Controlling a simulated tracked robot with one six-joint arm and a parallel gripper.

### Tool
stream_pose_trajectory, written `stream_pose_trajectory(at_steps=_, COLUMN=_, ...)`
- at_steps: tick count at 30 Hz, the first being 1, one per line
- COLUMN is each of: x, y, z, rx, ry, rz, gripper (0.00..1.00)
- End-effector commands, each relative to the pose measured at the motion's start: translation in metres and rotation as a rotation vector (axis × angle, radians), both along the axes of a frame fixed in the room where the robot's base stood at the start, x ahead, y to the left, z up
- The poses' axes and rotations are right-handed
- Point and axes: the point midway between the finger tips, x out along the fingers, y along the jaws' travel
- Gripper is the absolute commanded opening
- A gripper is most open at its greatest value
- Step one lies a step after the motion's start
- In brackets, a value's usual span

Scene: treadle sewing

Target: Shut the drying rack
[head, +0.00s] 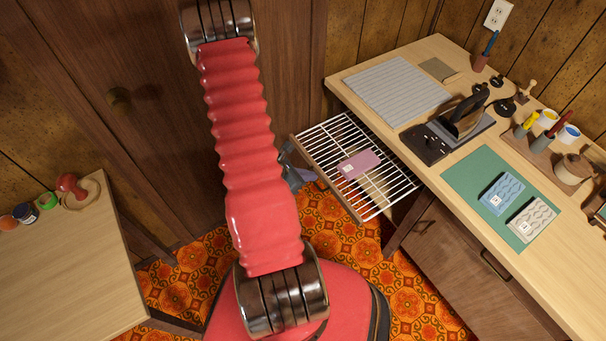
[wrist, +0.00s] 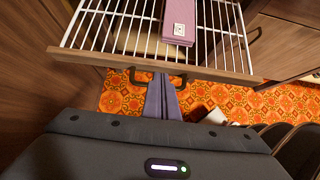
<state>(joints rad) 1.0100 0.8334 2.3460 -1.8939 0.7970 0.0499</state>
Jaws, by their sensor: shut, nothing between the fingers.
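The drying rack (head: 332,134) is a white wire shelf with a wooden front rail, pulled well out from under the worktop. A mauve packet (head: 359,164) lies on its wires. In the wrist view the rack (wrist: 105,28) fills the top, with the packet (wrist: 179,20) on it and a dark handle (wrist: 133,77) on the front rail. My gripper (wrist: 162,80) is shut and empty, its fingertips at the handle; I cannot tell whether they touch it. In the head view my gripper (head: 300,178) is beside the rack's front, mostly hidden behind my arm.
A wooden table (head: 60,250) stands at left. Patterned floor shows below the rack.

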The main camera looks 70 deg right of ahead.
Motion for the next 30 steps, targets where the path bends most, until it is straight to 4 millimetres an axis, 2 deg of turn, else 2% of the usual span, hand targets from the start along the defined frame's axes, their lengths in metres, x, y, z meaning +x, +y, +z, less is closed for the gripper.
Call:
stream_pose_trajectory(at_steps=9, x=-0.012, y=-0.013, z=-0.018, rx=0.0, ry=-0.001, rz=-0.001, gripper=0.0)
stream_pose_trajectory(at_steps=23, x=-0.012, y=-0.014, z=-0.018, rx=-0.001, ry=-0.001, rz=0.001, gripper=0.0)
stream_pose_trajectory(at_steps=30, x=-0.013, y=-0.022, z=-0.018, rx=-0.001, ry=-0.001, rz=0.014, gripper=0.0)
